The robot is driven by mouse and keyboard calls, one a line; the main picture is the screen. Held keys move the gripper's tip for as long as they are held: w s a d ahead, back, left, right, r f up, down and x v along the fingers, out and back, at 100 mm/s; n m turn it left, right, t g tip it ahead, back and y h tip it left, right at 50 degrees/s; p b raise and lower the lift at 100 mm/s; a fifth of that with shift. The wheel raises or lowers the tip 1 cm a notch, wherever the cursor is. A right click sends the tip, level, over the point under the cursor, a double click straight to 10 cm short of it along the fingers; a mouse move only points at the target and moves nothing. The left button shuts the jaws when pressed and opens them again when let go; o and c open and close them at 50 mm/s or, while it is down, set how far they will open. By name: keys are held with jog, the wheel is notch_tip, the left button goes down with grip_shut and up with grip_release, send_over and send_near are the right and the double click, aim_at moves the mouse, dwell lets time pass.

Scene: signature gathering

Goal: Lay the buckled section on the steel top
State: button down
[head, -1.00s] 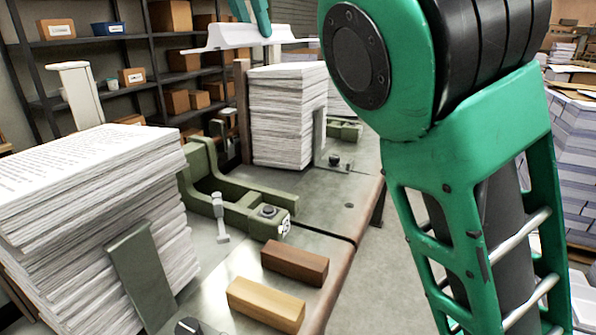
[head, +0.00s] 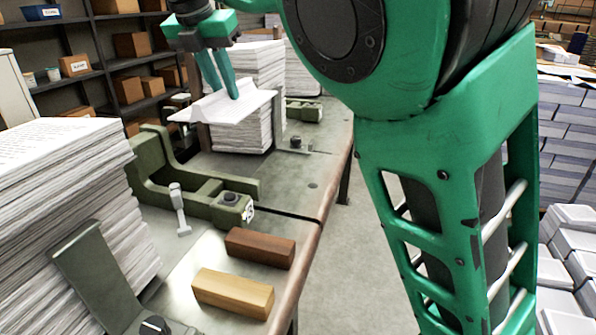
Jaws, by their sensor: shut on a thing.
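The buckled section (head: 222,107) is a white sheaf of paper with a raised fold along its middle and flaring edges. My gripper (head: 232,92) is shut on it at the fold and holds it in the air, in front of the far paper stack. The steel top (head: 300,192) is the grey bench surface below and nearer, with a brown right edge. Whether the section touches the stack behind it cannot be told.
A tall paper stack (head: 70,215) stands at the left, another (head: 258,70) behind the section. A green clamp frame (head: 195,190), a small metal hammer-like tool (head: 179,208), a dark wood block (head: 260,247) and a light one (head: 233,292) occupy the near bench.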

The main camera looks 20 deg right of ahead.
jog(key=d+f, duration=0.6)
jog(key=f, duration=0.7)
jog(key=w+d+f, duration=0.1)
jog(key=d+f, duration=0.1)
jog(key=d, duration=0.1)
jog(key=w+d+f, duration=0.1)
jog(key=d+f, duration=0.1)
jog(key=d, duration=0.2)
jog(key=w+d+f, duration=0.1)
jog(key=d+f, duration=0.1)
jog(key=d, duration=0.1)
jog(key=shift+w+d+f, duration=0.25)
jog(key=shift+d, duration=0.05)
jog(key=shift+f, duration=2)
jog(key=c, duration=1.6)
grip_release()
jog(key=v, duration=1.2)
jog(key=shift+d, duration=0.2)
